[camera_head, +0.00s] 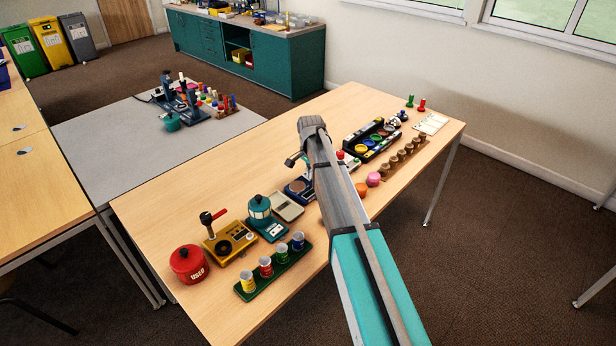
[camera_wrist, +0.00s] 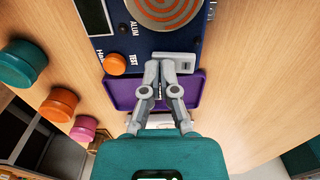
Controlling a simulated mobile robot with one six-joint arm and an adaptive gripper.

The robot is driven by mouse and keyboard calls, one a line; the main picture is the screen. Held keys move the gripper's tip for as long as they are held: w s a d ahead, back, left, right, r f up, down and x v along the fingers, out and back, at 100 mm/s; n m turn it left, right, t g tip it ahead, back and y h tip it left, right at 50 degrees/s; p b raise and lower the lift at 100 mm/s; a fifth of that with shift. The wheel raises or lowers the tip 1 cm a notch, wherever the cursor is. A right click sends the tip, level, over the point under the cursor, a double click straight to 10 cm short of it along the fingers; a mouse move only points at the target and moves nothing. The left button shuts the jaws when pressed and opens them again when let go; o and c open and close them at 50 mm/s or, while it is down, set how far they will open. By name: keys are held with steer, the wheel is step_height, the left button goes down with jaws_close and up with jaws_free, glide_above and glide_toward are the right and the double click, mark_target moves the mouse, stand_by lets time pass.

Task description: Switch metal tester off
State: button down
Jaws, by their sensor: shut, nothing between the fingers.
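The metal tester is a dark blue box (camera_wrist: 113,43) at the top of the wrist view, with a copper coil disc (camera_wrist: 168,8), a small dark screen and printed lettering. An orange button (camera_wrist: 114,64) sits beside the word TEST. A grey switch block (camera_wrist: 188,60) sits at the box's near edge; its setting is unclear. In the head view the tester (camera_head: 294,190) stands on the table, partly behind my arm. My gripper (camera_wrist: 162,72) is shut and empty, its fingertips overlapping the left part of the switch block. I cannot tell whether they touch. Its fingers are hidden in the head view.
A purple tray (camera_wrist: 118,92) lies under my fingers. Teal (camera_wrist: 22,63), orange (camera_wrist: 58,104) and pink (camera_wrist: 84,129) pucks stand left of it. A cream scale (camera_head: 286,206), a teal lantern-like device (camera_head: 260,212) and a yellow device (camera_head: 231,242) stand left of the tester.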

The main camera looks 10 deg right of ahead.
steer(key=shift+r+p, duration=3.5)
steer(key=s+r+n+p, duration=0.3)
steer(key=s+n, duration=0.2)
steer(key=s, duration=0.9)
steer(key=s+r+n+p, duration=0.3)
steer(key=s+n, duration=0.2)
steer(key=s, duration=1)
steer(key=shift+n, duration=0.4)
